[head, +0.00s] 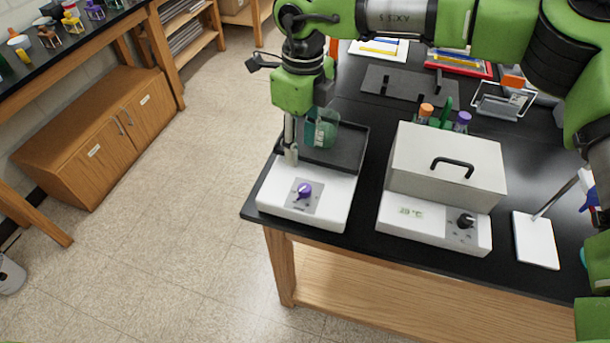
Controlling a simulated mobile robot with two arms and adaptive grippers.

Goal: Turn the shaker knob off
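The shaker (335,205) is a white box with a black tray on top, at the near left corner of the black bench. Its purple knob (304,191) sits on a grey panel on the front face. A flask with green liquid (322,128) stands on the tray. My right gripper (290,156) points down over the shaker's left side, with its fingertips a little above the knob in the picture and apart from it. The fingers show as one narrow bar, so their opening cannot be told. My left gripper is not in view.
A white heating unit (435,228) with a handled lid, a display and a black knob stands right of the shaker. A white plate with a rod (535,240) is further right. Capped tubes (426,112) stand behind.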

